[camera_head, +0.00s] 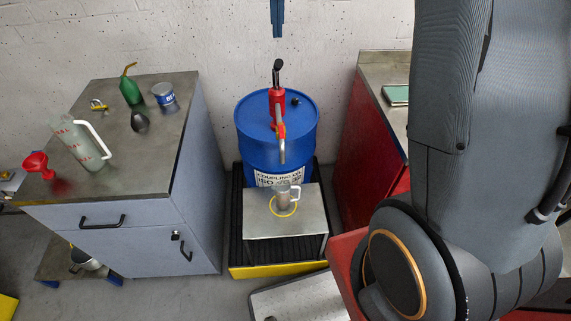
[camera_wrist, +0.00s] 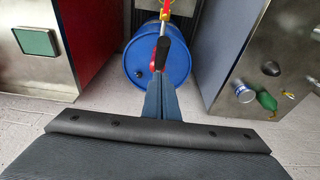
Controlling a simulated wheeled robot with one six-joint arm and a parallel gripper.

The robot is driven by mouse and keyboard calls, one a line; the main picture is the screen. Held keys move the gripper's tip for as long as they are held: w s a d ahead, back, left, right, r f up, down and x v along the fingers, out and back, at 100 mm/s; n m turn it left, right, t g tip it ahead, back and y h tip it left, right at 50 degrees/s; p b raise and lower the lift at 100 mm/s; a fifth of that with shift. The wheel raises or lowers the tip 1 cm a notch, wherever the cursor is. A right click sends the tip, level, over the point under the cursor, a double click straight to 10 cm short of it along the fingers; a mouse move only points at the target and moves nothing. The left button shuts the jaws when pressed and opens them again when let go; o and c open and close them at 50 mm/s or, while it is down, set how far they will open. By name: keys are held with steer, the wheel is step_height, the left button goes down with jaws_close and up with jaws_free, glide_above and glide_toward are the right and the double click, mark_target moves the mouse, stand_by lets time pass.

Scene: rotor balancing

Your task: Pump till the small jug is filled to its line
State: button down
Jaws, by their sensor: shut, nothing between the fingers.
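A blue drum (camera_head: 255,145) stands against the wall with a red hand pump (camera_head: 277,105) on top. The pump's black-ended lever (camera_head: 278,66) points up, and its spout (camera_head: 282,150) hangs over the front. The small jug (camera_head: 288,196), grey and clear, stands on a metal stand (camera_head: 262,222) below the spout, by a yellow ring. Its line and liquid level are too small to tell. My gripper (camera_head: 277,33) is shut and empty above the lever, apart from it in the body view. In the wrist view my gripper (camera_wrist: 160,82) points toward the drum and black lever (camera_wrist: 163,52).
A grey cabinet (camera_head: 195,200) at left carries a large jug (camera_head: 80,143), red funnel (camera_head: 38,165), green oil can (camera_head: 130,90) and blue-white tin (camera_head: 164,96). A red cabinet (camera_head: 350,130) stands at right. The drum stands on a black, yellow-edged pallet (camera_head: 280,269).

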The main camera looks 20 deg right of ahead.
steer(key=r, duration=0.5)
steer(key=shift+w+d+r, duration=0.1)
steer(key=shift+w+r, duration=0.25)
steer(key=shift+r, duration=0.05)
stand_by(0.8)
steer(key=s+f+n, duration=0.1)
steer(key=s+f, duration=0.7)
steer(key=s, duration=0.6)
steer(key=s+f+n, duration=0.1)
steer(key=s+f, duration=0.7)
steer(key=s, duration=0.6)
step_height(320, 180, down, 13)
steer(key=w+b, duration=0.1)
steer(key=b, duration=1)
steer(key=shift+w+a+g+b, duration=0.2)
steer(key=shift+w+g+b, duration=0.1)
steer(key=shift+w+g, duration=0.1)
steer(key=shift+r, duration=0.15)
